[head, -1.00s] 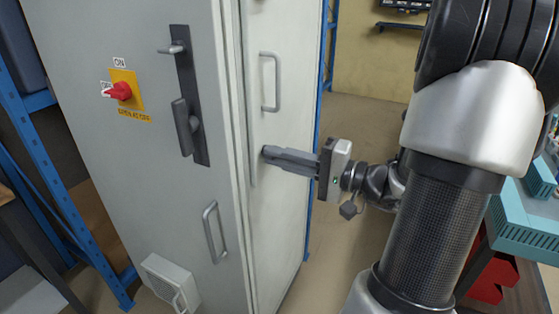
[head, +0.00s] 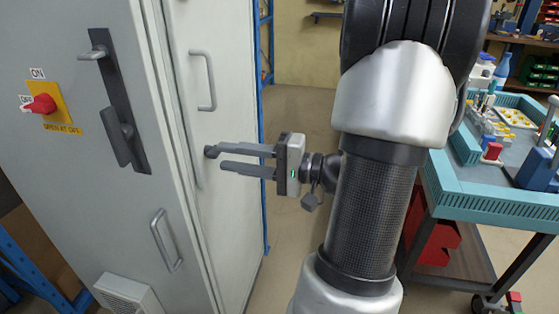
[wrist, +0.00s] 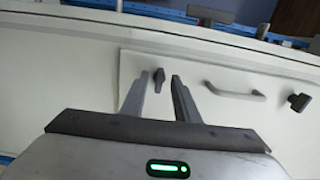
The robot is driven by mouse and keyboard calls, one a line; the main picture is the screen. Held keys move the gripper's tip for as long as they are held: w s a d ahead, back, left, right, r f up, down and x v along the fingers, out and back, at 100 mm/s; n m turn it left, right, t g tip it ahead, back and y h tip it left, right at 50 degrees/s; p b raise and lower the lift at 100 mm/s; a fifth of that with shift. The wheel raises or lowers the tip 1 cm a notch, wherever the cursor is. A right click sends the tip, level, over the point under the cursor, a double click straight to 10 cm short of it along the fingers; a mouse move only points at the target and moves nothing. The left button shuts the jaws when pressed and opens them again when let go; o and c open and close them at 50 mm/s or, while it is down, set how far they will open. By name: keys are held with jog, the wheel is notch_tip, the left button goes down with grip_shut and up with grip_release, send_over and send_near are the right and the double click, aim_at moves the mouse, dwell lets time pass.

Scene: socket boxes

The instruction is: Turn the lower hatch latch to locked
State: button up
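The lower hatch latch is a small dark knob (head: 211,151) on the pale hatch on the cabinet's side, below the hatch's handle (head: 201,80). In the wrist view the latch (wrist: 159,77) is a small grey lever, roughly upright in the picture, just beyond the fingertips and in line with the gap between them. My gripper (head: 219,157) is open, its two fingers pointing at the hatch with the tips close to the latch. In the wrist view the open gripper (wrist: 159,80) holds nothing. I cannot tell whether a fingertip touches the latch.
The cabinet front has a dark door lock handle (head: 119,137), a red switch (head: 41,104) and a lower grey handle (head: 164,240). Another dark latch (wrist: 299,102) shows beyond the hatch handle in the wrist view. A teal-edged workbench (head: 500,207) stands at right; floor lies between.

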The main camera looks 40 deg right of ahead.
jog(key=p+v, duration=0.1)
jog(key=v, duration=1.3)
jog(key=shift+s+d, duration=0.25)
jog(key=shift+s, duration=0.05)
